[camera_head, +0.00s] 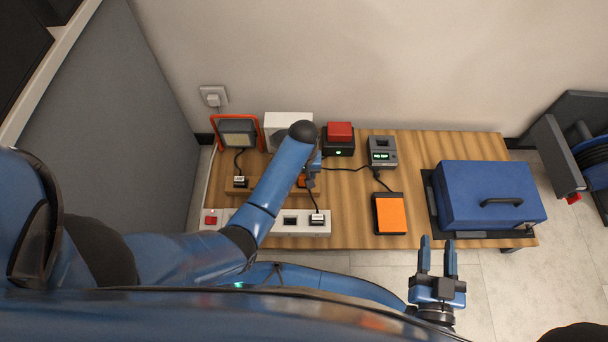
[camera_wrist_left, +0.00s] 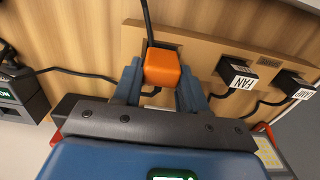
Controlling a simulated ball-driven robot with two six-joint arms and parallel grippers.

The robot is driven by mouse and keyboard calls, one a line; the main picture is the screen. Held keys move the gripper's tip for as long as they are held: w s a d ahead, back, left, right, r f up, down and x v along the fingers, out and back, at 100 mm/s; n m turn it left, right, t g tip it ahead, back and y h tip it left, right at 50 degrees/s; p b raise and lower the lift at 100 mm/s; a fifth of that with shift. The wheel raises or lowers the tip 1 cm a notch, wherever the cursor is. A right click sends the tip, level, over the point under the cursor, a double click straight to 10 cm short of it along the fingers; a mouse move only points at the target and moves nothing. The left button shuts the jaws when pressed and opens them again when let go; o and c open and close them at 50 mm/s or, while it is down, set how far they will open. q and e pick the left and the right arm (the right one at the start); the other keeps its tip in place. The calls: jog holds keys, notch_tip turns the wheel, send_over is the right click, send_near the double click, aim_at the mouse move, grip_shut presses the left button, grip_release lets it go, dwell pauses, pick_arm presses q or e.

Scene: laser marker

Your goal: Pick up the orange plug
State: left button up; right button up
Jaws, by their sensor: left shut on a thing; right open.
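The orange plug (camera_wrist_left: 162,66) is between the two fingers of my left gripper (camera_wrist_left: 160,88) in the left wrist view, with a black cord running up from it. The fingers are shut on its sides. It is at the wooden strip (camera_wrist_left: 195,45) where other plugs sit; I cannot tell whether it still touches the strip. In the head view my left gripper (camera_head: 312,176) mostly hides the orange plug (camera_head: 302,181). My right gripper (camera_head: 438,262) is open and empty in front of the table.
The FAN plug (camera_wrist_left: 237,74) and another labelled plug (camera_wrist_left: 292,86) sit beside it on the strip. A white power strip (camera_head: 265,225) lies in front. An orange pad (camera_head: 390,214), a red-button box (camera_head: 339,138) and a blue case (camera_head: 490,195) stand to the right.

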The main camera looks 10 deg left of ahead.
pick_arm(q)
notch_tip(320, 180, up, 18)
jog(key=p, duration=0.9)
jog(key=shift+p, duration=0.3)
jog(key=shift+r, duration=0.1)
jog(key=shift+p, duration=0.65)
